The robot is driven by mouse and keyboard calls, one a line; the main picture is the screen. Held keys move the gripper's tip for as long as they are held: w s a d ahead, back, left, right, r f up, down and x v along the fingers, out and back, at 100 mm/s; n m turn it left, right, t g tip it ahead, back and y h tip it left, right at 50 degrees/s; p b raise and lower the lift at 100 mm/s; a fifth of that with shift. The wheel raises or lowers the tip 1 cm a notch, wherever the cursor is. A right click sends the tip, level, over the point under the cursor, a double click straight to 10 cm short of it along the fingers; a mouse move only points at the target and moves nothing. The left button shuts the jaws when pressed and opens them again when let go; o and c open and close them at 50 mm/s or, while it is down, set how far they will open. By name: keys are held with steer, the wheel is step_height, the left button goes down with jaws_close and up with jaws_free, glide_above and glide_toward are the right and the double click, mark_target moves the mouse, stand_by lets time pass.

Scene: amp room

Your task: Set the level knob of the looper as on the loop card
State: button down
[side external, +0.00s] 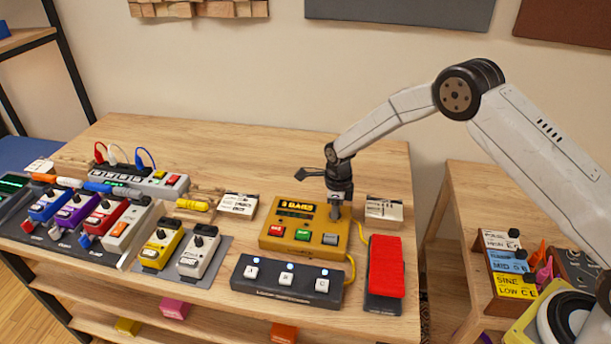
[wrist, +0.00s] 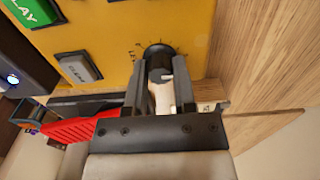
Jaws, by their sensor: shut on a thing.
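The looper (side external: 288,244) is a yellow box on the table with a lit display that seems to read "8 BARS" and red, green and grey buttons. My gripper (side external: 335,212) points down at its right end. In the wrist view, my gripper (wrist: 160,82) is shut on the dark round level knob (wrist: 158,54), one finger on each side. Scale marks show around the knob; a light mark shows on it, but the setting is unclear. White cards stand left (side external: 238,204) and right (side external: 384,209) behind the looper. Their print is too small to read, and I cannot tell which is the loop card.
A red pedal (side external: 385,268) stands close to the right of the looper. A dark footswitch (side external: 288,291) with several white buttons lies in front. Yellow (side external: 162,245) and white (side external: 199,252) pedals stand to the left. A yellow cable (side external: 350,268) runs beside the looper.

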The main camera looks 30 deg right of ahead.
steer(key=shift+c, duration=2.2)
jaws_free()
steer(key=shift+r, duration=3.9)
steer(key=shift+r, duration=0.1)
steer(key=shift+s+d+r+n, duration=0.1)
steer(key=shift+s+r+n, duration=0.3)
steer(key=shift+n, duration=0.2)
steer(key=s+d+r+n+t, duration=0.1)
steer(key=s+r+n, duration=0.2)
steer(key=s+n, duration=0.9)
steer(key=s+d+r+n+t, duration=0.1)
steer(key=s+r+n, duration=0.3)
steer(key=s+n, duration=0.9)
steer(key=shift+d+r+n+t, duration=0.3)
steer(key=shift+d+n, duration=0.1)
steer(key=shift+d, duration=0.1)
